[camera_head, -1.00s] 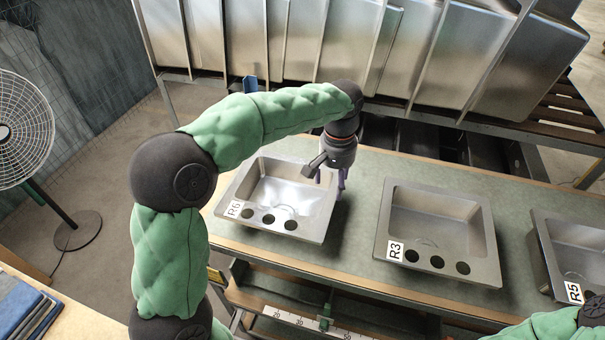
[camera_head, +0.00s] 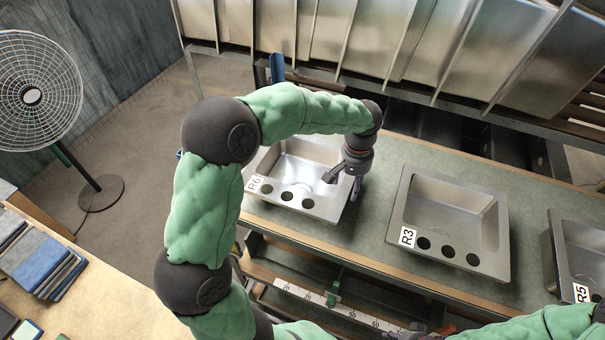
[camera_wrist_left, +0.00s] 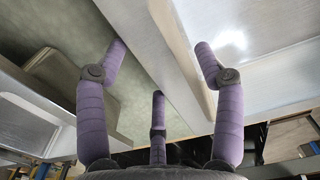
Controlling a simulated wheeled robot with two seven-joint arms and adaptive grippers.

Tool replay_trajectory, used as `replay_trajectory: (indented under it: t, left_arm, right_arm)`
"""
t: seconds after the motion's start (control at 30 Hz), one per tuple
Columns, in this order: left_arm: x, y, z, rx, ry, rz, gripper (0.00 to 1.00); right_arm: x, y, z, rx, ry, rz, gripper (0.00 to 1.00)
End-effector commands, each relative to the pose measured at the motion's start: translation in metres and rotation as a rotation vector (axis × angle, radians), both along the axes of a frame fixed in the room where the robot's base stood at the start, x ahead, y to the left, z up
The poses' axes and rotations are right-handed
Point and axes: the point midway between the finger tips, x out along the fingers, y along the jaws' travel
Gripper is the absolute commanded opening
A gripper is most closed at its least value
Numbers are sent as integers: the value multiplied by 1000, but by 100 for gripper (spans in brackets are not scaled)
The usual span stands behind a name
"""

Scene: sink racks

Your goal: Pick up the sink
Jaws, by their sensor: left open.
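A steel sink labelled R6 (camera_head: 264,188) lies on the green-topped bench, basin up, with several round holes along its near rim. My left gripper (camera_head: 350,187) is at the right rim of this sink, fingers pointing down. In the left wrist view the purple fingers of my left gripper (camera_wrist_left: 160,50) are spread open, with the sink's metal rim (camera_wrist_left: 165,62) running between them. I cannot tell whether they touch it. Part of my right arm shows at the bottom right; its end is cut off by the lower edge, so its fingers cannot be judged.
A sink labelled R3 (camera_head: 403,210) lies to the right, and a sink labelled R5 (camera_head: 562,268) beyond it. Several upright sinks (camera_head: 370,30) fill a rack behind the bench. A fan (camera_head: 35,95) stands left. Bare bench top (camera_head: 375,205) separates R6 and R3.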

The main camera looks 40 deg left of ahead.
Motion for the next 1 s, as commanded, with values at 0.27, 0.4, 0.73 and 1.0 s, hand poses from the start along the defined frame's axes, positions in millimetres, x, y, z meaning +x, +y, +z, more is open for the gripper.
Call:
replay_trajectory:
  t: [0.27, 0.4, 0.73, 1.0]
  left_arm:
    - [0, 0, -11, -1, 0, 0, 69]
    - [0, 0, -11, -1, 0, 0, 55]
    - [1, 0, -9, 1, -5, 0, 0]
    - [1, 0, -5, 0, -5, 0, 0]
  right_arm:
    - [0, 0, 2, 0, 0, 0, 51]
    - [0, 0, 1, 0, 0, 0, 51]
    - [0, 0, 1, 0, 0, 0, 51]
    - [0, 0, 1, 0, 0, 0, 51]
